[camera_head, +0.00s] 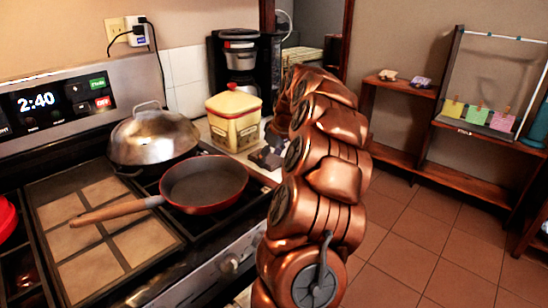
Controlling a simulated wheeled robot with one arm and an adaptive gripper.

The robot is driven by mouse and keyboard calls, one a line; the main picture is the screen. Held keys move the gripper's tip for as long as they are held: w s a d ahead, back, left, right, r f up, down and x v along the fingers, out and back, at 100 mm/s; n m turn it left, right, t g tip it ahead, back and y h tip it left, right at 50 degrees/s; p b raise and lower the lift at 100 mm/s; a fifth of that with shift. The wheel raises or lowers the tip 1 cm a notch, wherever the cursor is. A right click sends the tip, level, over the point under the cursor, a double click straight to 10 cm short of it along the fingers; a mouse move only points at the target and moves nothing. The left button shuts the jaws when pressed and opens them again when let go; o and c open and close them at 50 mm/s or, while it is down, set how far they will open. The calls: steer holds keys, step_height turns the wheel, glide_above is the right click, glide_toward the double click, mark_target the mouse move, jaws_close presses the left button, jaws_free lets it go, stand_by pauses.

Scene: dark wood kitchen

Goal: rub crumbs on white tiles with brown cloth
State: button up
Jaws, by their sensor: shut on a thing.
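My copper arm rises in the middle of the picture and folds down toward the counter. A small dark shape beside the yellow canister looks like my gripper (267,157), low over the counter and partly hidden by my arm. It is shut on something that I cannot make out. No brown cloth shows clearly. White tiles (187,85) cover the wall behind the counter. Pale counter surface (205,130) shows beside the canister. I cannot make out any crumbs.
A wooden shelf (455,130) stands right, beyond clear floor (410,235).

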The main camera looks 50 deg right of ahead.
mark_target(256, 169)
steer(key=shift+a+b, duration=0.7)
steer(key=shift+a, duration=1.8)
steer(key=shift+r, duration=0.1)
steer(key=shift+r, duration=0.15)
steer(key=shift+d+r+p, duration=0.1)
steer(key=shift+r+p, duration=0.95)
steer(key=shift+r, duration=1.85)
steer(key=shift+r, duration=0.1)
step_height(256, 169, up, 3)
steer(key=shift+f+p, duration=0.1)
steer(key=shift+p, duration=0.4)
